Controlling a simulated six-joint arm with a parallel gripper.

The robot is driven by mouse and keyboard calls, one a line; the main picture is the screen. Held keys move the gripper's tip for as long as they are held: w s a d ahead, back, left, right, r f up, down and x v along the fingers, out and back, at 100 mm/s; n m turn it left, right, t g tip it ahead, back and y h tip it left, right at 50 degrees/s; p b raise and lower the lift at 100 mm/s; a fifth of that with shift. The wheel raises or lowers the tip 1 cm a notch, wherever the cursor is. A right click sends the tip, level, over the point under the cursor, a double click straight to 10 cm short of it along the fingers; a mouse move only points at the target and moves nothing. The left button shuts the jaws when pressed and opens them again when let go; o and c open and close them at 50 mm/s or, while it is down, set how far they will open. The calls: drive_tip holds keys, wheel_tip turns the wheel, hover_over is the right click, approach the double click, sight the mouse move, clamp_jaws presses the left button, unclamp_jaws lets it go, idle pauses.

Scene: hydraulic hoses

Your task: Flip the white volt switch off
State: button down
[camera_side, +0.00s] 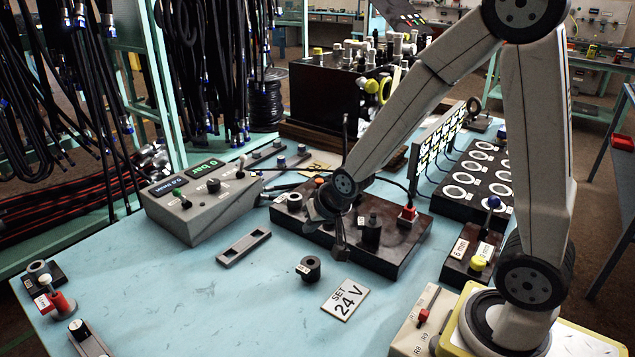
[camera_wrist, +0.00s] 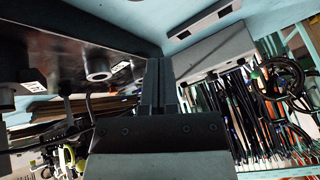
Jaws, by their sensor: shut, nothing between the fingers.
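The black board (camera_side: 395,258) carries a red plug (camera_side: 408,214) and black cylinders. A loose black ring (camera_side: 309,268), a "SET 24 V" plate (camera_side: 345,299) and a grey slotted bar (camera_side: 243,247) lie in front. Hanging hoses (camera_side: 215,70) are behind the box.

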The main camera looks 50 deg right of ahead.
sight(242, 164)
drive_tip(key=w+d+m+t+h, duration=0.1)
drive_tip(key=w+d+m+t, duration=0.2)
drive_tip(key=w+d+m, duration=0.1)
drive_tip(key=w+d+m+t+h, duration=0.2)
drive_tip(key=w+d+m+t, duration=0.1)
drive_tip(key=w+m, duration=0.3)
drive_tip(key=w+d+m+t+h, duration=0.1)
drive_tip(key=w+d+m+t, duration=0.2)
drive_tip(key=w+d+m, duration=0.2)
drive_tip(key=shift+w+r+m, duration=0.15)
drive_tip(key=shift+w+m, duration=0.25)
drive_tip(key=shift+w, duration=0.65)
drive_tip(key=shift+w+d+m+t+h, duration=0.25)
drive_tip(key=shift+d+m+t+h, duration=0.3)
drive_tip(key=shift+m, duration=0.25)
drive_tip(key=shift+w, duration=0.15)
drive_tip(key=shift+w+a, duration=0.15)
drive_tip(key=shift+w, duration=5.5)
